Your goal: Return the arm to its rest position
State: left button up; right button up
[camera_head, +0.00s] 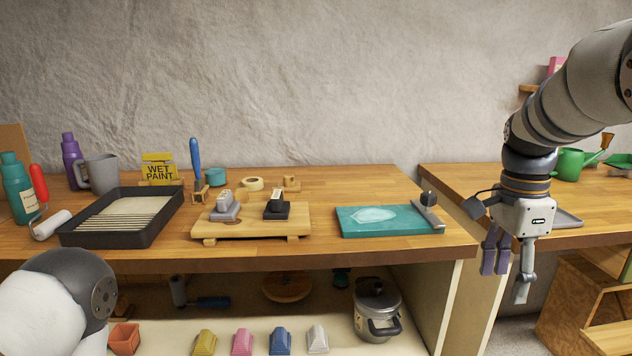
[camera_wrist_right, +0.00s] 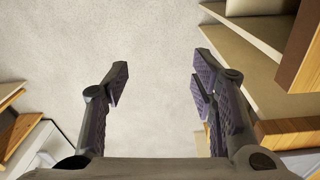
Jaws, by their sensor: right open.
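My right arm comes in from the upper right in the head view. My right gripper (camera_head: 508,278) hangs fingers down over the gap between the two workbenches, beside the main bench's right end. It is open and empty; in the right wrist view (camera_wrist_right: 160,95) its fingers stand wide apart with only pale floor between them. Part of my left arm (camera_head: 60,300) shows at the lower left of the head view, but its gripper does not show.
The main workbench (camera_head: 330,185) holds a black paint tray (camera_head: 120,240), a wooden stand (camera_head: 240,232) with two small blocks, and a teal board (camera_head: 385,222). A second bench (camera_head: 450,180) with a green watering can (camera_head: 570,163) stands right. A pot (camera_head: 376,310) sits on the lower shelf.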

jog(key=s+d+f+n, duration=0.1)
jog(key=s+f+n, duration=0.25)
jog(key=f, duration=1.15)
jog(key=s+a+f+n+g+h, duration=0.1)
jog(key=s+f+n, duration=0.4)
jog(key=s+f, duration=0.7)
jog(key=s+a+f+n, duration=0.1)
jog(key=s+a+n, duration=0.1)
jog(key=s, duration=0.5)
jog(key=s+a+f+n+y, duration=0.1)
jog(key=s+a+f+n, duration=0.1)
jog(key=s, duration=0.5)
jog(key=s+a+f+n, duration=0.2)
jog(key=s+a+n, duration=0.1)
jog(key=s+n, duration=0.2)
jog(key=shift+s+a+y, duration=0.3)
jog(key=shift+s+a, duration=0.05)
jog(key=shift+s, duration=0.7)
